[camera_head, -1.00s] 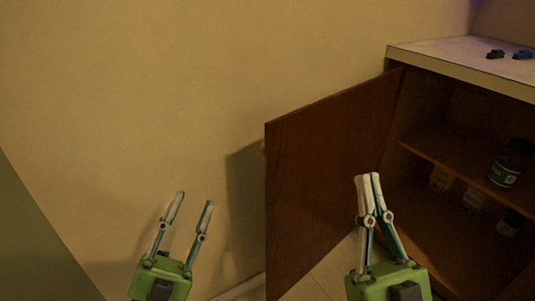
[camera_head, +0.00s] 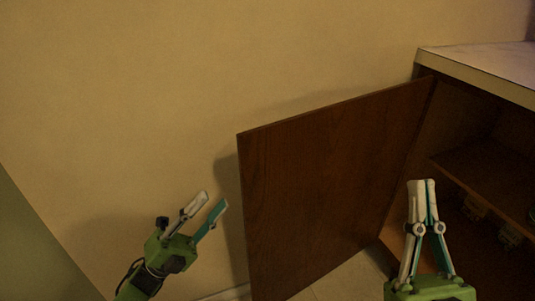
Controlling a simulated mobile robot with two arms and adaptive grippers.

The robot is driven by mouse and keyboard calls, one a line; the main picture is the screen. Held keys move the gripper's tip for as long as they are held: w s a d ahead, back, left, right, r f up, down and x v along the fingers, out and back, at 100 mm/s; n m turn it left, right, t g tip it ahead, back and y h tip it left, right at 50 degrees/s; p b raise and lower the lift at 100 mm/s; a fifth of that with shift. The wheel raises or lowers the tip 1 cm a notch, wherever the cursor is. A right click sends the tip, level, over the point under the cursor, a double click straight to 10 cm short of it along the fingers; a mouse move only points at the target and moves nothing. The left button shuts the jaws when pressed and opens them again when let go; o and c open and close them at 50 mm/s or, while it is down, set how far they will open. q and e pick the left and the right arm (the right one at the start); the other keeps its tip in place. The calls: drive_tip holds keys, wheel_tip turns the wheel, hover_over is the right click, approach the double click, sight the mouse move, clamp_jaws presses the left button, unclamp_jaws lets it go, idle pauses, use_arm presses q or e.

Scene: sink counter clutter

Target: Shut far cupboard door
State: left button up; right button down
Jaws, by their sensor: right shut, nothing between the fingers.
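The far cupboard door (camera_head: 325,175) is a brown wooden panel. It stands wide open, swung out to the left from its hinge side at the cupboard's left edge. The cupboard (camera_head: 475,135) is open to the right, with its dark inside and a shelf showing. My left gripper (camera_head: 214,201) is open and empty, left of the door's free edge and apart from it in the picture. My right gripper (camera_head: 421,182) is shut and empty, in front of the cupboard opening, to the right of the door. I cannot tell whether it touches anything.
The pale countertop (camera_head: 485,66) tops the cupboard. Several small items (camera_head: 509,235) sit dimly inside on the right. A plain beige wall (camera_head: 150,90) stands behind the door. A grey-green surface (camera_head: 35,245) fills the lower left. Some pale floor (camera_head: 350,280) shows below the door.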

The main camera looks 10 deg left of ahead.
sight(248, 160)
use_arm(q)
drive_tip(key=x, duration=1.3)
drive_tip(key=shift+r, duration=0.35)
clamp_jaws()
